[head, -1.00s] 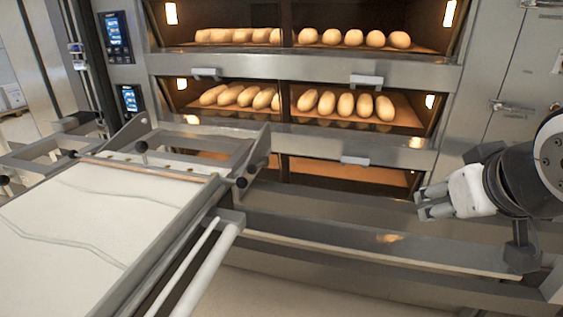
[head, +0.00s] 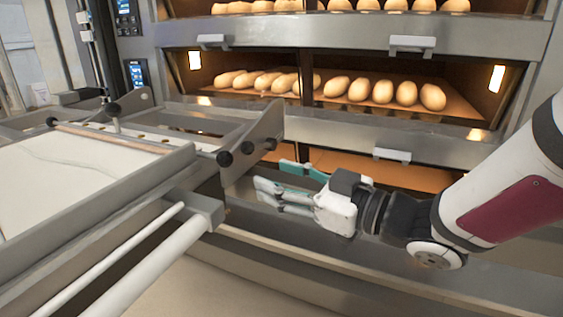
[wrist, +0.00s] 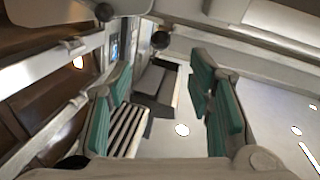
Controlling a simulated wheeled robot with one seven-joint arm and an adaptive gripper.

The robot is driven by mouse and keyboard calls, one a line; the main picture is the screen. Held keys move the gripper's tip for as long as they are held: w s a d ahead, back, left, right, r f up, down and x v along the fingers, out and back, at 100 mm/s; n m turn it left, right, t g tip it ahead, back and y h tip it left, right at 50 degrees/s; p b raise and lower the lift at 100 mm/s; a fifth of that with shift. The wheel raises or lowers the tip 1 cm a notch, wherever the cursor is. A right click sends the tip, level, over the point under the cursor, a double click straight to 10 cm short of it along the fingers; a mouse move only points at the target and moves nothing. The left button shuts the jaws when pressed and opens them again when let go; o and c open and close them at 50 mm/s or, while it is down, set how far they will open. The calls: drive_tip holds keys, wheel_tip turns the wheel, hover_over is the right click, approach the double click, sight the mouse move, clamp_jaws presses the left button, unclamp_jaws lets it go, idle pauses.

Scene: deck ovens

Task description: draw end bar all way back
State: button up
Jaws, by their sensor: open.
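The loader's end bar (head: 135,142) looks like the thin brown rod across the front edge of the pale canvas belt (head: 60,180) at left in the head view. My gripper (head: 270,178) is open and empty, just right of that side plate and a little below the knobs, apart from the bar.
The deck ovens stand behind, with loaves (head: 385,92) on lit decks and handles (head: 412,43) jutting out. A pale tubular handle (head: 150,265) runs along the loader's near side. A grey ledge (head: 330,270) lies below my gripper.

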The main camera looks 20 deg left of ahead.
sight(231, 161)
drive_tip(key=b+x, duration=0.1)
drive_tip(key=x, duration=1.2)
drive_tip(key=shift+a, duration=0.2)
drive_tip(key=shift+s, duration=0.1)
clamp_jaws()
